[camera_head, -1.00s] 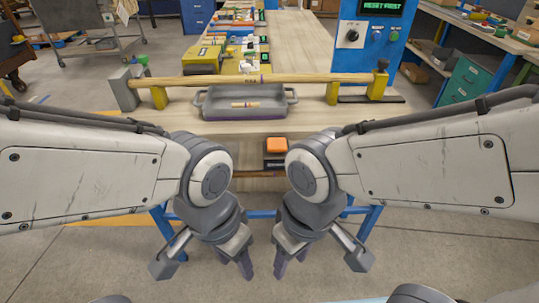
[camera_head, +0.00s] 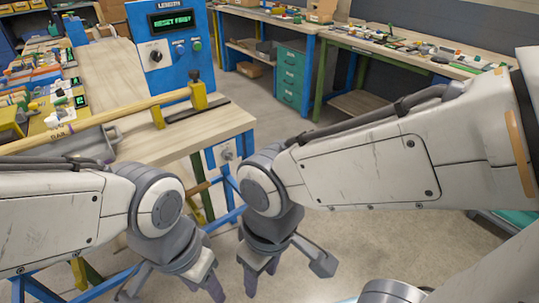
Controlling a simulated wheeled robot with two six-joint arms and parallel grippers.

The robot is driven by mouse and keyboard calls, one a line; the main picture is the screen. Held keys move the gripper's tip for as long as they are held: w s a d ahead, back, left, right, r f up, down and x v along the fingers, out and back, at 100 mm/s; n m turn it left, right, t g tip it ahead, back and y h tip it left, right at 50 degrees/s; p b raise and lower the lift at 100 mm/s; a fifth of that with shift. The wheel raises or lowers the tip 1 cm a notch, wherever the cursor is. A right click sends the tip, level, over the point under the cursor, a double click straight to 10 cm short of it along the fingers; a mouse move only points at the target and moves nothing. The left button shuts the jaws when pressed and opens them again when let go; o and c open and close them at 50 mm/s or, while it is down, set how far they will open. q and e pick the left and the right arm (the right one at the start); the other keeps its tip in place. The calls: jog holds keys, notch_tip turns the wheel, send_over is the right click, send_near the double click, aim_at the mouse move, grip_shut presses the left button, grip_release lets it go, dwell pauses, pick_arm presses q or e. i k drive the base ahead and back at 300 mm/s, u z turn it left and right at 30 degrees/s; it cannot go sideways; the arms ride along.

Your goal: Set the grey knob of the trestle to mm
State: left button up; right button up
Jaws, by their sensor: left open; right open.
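The grey knob (camera_head: 227,152) sits on a blue plate (camera_head: 215,158) on the end of the trestle, just below the right end of the wooden top (camera_head: 198,132). It is small here, and I cannot read its setting or any marks. My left gripper (camera_head: 172,291) is open and empty, low in front of the trestle, partly cut by the bottom edge. My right gripper (camera_head: 288,272) is open and empty, below and to the right of the knob. Neither gripper touches the knob.
A blue LENGTH cabinet (camera_head: 178,72) stands behind, its display (camera_head: 178,20) reading RESET FIRST. A wooden rod (camera_head: 95,119) lies across yellow supports (camera_head: 157,117). A green drawer unit (camera_head: 290,75) and benches stand behind right. Open floor lies right of the trestle.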

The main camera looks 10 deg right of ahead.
aim_at(227, 155)
jog(key=u, duration=1.25)
jog(key=i, duration=0.6)
jog(key=z, duration=2.15)
